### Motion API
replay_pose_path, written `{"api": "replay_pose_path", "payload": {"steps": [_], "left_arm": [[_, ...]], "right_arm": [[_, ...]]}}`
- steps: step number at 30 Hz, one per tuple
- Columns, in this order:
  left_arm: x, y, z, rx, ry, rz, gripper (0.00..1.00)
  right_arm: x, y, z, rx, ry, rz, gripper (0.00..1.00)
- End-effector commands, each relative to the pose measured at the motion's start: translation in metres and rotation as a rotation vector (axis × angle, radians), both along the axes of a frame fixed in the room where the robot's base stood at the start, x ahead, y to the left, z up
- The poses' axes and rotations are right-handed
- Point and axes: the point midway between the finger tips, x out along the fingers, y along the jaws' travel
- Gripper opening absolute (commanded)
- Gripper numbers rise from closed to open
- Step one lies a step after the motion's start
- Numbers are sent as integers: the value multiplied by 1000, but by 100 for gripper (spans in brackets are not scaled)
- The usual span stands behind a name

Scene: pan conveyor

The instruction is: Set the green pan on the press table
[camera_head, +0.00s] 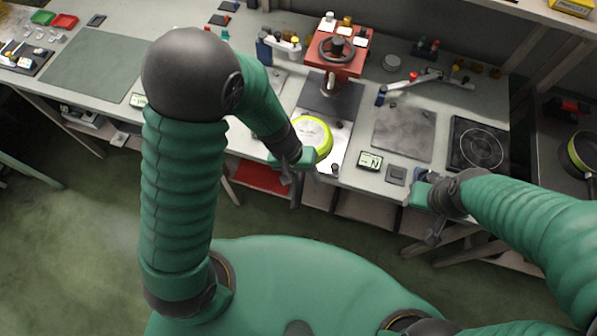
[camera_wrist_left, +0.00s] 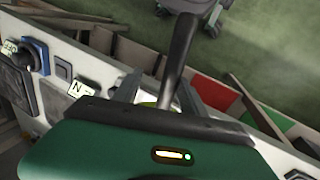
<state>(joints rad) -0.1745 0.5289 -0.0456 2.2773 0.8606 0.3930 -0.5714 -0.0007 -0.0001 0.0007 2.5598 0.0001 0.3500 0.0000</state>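The green pan (camera_head: 326,138) sits on the pale metal plate of the press table (camera_head: 337,154), in front of the red press (camera_head: 337,62). It looks flat there; my left gripper hides part of its near side. My left gripper (camera_head: 289,172) is at the pan's near-left edge. In the left wrist view, the dark pan handle (camera_wrist_left: 181,50) rises between the spread fingers of my left gripper (camera_wrist_left: 158,95). A gap shows beside the handle, and a sliver of yellow-green pan shows behind. My right gripper (camera_head: 432,232) hangs at the table's front edge, clear of the pan; its fingers are too small to read.
Right of the press are a grey plate (camera_head: 404,132) and a black hob (camera_head: 478,146). A display marked N (camera_head: 370,161) stands at the front edge. Another pan (camera_head: 580,152) is at the far right. Small tools and bottles line the back.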

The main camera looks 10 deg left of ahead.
Motion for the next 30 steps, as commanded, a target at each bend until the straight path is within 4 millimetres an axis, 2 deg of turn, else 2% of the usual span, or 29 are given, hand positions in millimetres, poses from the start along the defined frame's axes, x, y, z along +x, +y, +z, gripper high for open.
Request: {"api": "replay_pose_path", "payload": {"steps": [8,11,14,24,27,30], "left_arm": [[0,7,-1,-8,3,1,49],[1,12,6,-11,0,0,49],[1,15,25,-11,-4,-1,49],[-2,22,122,8,-6,-4,49],[-2,27,142,10,-3,-4,49],[-2,32,155,8,-2,-2,49]], "right_arm": [[0,-1,0,-1,0,-2,38],[0,0,3,0,0,-2,38],[0,0,9,0,0,-1,38],[0,0,32,0,0,-1,38],[0,0,35,0,0,-2,38],[0,0,35,0,0,-2,38]]}}
